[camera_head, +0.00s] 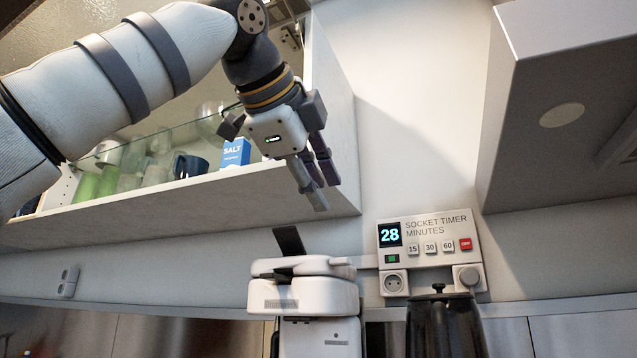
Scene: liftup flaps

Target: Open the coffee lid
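The white coffee machine (303,290) stands at the bottom centre. A dark flap (290,241) sticks up at a tilt from its top; I cannot tell whether this is the lid or only a part of it. My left gripper (322,192) reaches in from the upper left and points down and right, above the machine. Its fingertips appear apart from the flap and the machine, with nothing seen between them. The fingers are seen at a slant, so their opening is unclear. My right gripper is not in view.
An open wall shelf (190,199) with glasses, a dark mug (190,166) and a blue salt box (235,153) is behind my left arm. A socket timer (429,247) is on the wall. A black kettle (440,325) stands right of the machine. A grey hood (565,100) overhangs the upper right.

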